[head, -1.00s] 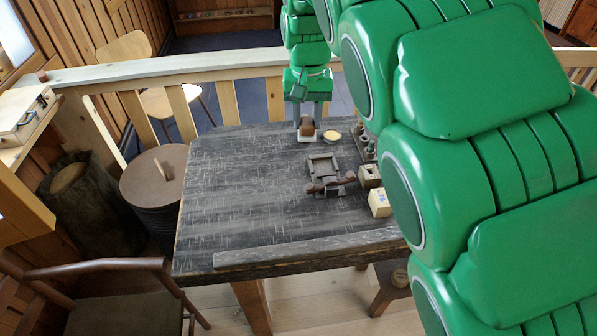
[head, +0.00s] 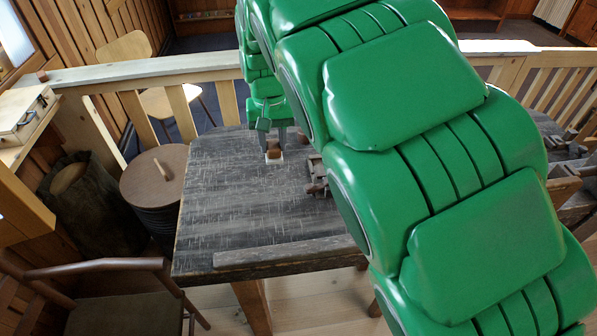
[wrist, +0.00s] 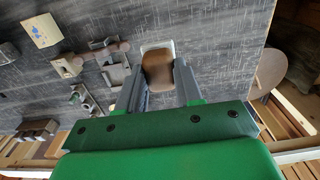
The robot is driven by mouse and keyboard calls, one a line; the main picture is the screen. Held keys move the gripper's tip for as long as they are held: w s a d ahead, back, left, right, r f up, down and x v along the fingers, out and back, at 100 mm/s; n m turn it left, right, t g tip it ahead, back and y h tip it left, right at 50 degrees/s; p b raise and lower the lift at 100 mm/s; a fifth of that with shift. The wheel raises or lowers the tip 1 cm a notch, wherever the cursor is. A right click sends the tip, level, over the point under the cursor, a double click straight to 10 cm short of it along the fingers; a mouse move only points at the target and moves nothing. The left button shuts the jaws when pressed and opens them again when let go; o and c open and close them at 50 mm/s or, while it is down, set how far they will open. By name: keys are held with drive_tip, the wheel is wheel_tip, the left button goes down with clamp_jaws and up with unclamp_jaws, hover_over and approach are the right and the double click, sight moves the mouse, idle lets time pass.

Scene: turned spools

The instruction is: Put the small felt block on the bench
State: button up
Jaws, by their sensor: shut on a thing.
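The small felt block (head: 273,154) has a brown body and a white base; in the wrist view (wrist: 157,68) it sits between the two grey fingers. My gripper (wrist: 160,76) is shut on it. In the head view my gripper (head: 275,142) points down over the far part of the bench (head: 240,200), a dark, worn, scratched top. The block appears upright with its white base lowest. I cannot tell whether the base touches the bench or hangs just above it. My green arm hides the bench's right side in the head view.
A wooden clamp-like fixture (wrist: 115,70), a small holed block (wrist: 68,66), a cream box (wrist: 42,30) and a small rack (wrist: 85,98) stand on the bench. The bench's left half is clear.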

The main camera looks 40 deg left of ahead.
sight(274, 158)
wheel_tip(274, 158, down, 5)
drive_tip(key=shift+f, duration=0.2)
drive_tip(key=w+a+f, duration=0.2)
drive_tip(key=a+f, duration=0.1)
drive_tip(key=w+a+f, duration=0.3)
drive_tip(key=a, duration=0.1)
drive_tip(key=w+a+f, duration=0.2)
drive_tip(key=a+f, duration=0.1)
drive_tip(key=a, duration=0.1)
drive_tip(key=shift+w, duration=0.3)
drive_tip(key=shift+w+a+f, duration=0.2)
drive_tip(key=shift+f, duration=0.4)
drive_tip(key=shift+a+f, duration=0.1)
drive_tip(key=shift+f, duration=1.35)
drive_tip(key=shift+f, duration=0.15)
drive_tip(key=o, duration=1)
